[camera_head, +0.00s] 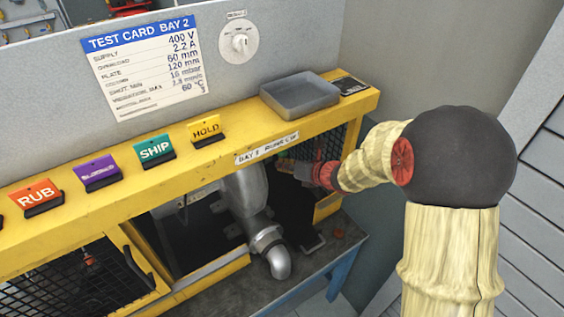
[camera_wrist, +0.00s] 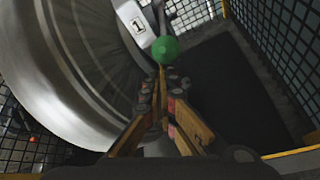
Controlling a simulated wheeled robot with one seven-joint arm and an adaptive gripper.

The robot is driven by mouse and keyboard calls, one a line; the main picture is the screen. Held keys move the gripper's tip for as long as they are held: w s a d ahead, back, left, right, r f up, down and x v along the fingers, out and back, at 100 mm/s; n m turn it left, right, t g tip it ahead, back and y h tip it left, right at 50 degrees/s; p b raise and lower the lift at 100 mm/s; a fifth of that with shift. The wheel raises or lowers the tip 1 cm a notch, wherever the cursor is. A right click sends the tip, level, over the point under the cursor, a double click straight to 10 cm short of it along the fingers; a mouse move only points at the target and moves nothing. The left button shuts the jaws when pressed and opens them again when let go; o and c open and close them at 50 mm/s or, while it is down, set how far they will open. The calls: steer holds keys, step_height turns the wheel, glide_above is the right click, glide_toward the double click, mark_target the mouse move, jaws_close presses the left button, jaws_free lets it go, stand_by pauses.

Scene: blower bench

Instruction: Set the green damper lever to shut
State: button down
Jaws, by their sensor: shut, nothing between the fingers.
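The green damper lever shows in the wrist view as a round green knob (camera_wrist: 166,50) on a thin brass-coloured stem. My gripper (camera_wrist: 164,82) is shut with nothing held. Its fingertips are just below the knob in the picture, close by the stem; I cannot tell whether they touch it. The lower part of the lever is hidden behind the fingers. In the head view my gripper (camera_head: 287,166) reaches into the yellow-framed enclosure from the right, and the lever cannot be made out clearly there.
A white tag marked 1 (camera_wrist: 138,26) sits beside the knob, in front of the big round metal blower housing (camera_wrist: 75,70). Black mesh (camera_wrist: 285,40) closes in the right side. A silver duct (camera_head: 246,190) stands left of my gripper. A grey tray (camera_head: 300,107) rests on the yellow ledge above.

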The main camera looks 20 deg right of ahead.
steer(key=r+p, duration=0.3)
steer(key=p, duration=0.1)
steer(key=shift+w+r+g, duration=0.2)
steer(key=shift+r+g, duration=0.15)
steer(key=shift+g, duration=0.05)
